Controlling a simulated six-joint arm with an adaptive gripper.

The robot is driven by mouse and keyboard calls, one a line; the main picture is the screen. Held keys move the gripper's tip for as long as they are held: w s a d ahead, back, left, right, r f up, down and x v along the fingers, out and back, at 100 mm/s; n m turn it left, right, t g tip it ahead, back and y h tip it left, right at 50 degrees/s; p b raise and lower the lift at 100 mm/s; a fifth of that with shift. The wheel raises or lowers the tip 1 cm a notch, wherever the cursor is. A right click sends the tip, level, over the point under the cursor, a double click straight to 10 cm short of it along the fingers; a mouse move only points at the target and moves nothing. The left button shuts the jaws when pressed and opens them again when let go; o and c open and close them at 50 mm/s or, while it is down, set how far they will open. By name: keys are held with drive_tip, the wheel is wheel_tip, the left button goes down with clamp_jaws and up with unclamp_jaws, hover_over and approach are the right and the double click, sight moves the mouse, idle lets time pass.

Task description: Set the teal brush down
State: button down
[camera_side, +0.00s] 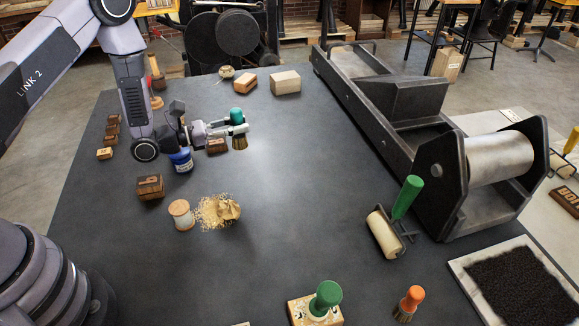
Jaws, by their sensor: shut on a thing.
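The teal brush (238,117) has a teal knob on top and brown bristles pointing down. My gripper (236,129) comes in from the left and is shut on the brush around its middle. The brush is upright. It is over the far-left half of the dark table (310,190). I cannot tell whether the bristles touch the table top or hang just above it.
A blue-lidded jar (181,160) and wooden blocks (150,187) stand near the gripper's left and front. A spool (181,214) and shavings (212,212) lie nearer. The press (420,130) fills the right. The table's middle is clear.

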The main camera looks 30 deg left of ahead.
drive_tip(key=s+d+m+g+h, duration=0.3)
drive_tip(key=s+d+m+g, duration=0.2)
drive_tip(key=s+d+g, duration=0.5)
drive_tip(key=s+d+m+g+h, duration=0.3)
drive_tip(key=s+d+m, duration=0.3)
drive_tip(key=d, duration=0.8)
drive_tip(key=shift+n+g, duration=0.4)
drive_tip(key=shift+n, duration=0.1)
drive_tip(key=w+d+f, duration=0.2)
drive_tip(key=d+f, duration=0.1)
drive_tip(key=w+d+f, duration=0.3)
drive_tip(key=d, duration=0.1)
drive_tip(key=w+d+f, duration=0.2)
drive_tip(key=d+f, duration=0.1)
drive_tip(key=shift+w+d+f, duration=0.25)
drive_tip(key=shift+f, duration=1.6)
drive_tip(key=shift+f, duration=0.1)
drive_tip(key=c, duration=0.9)
unclamp_jaws()
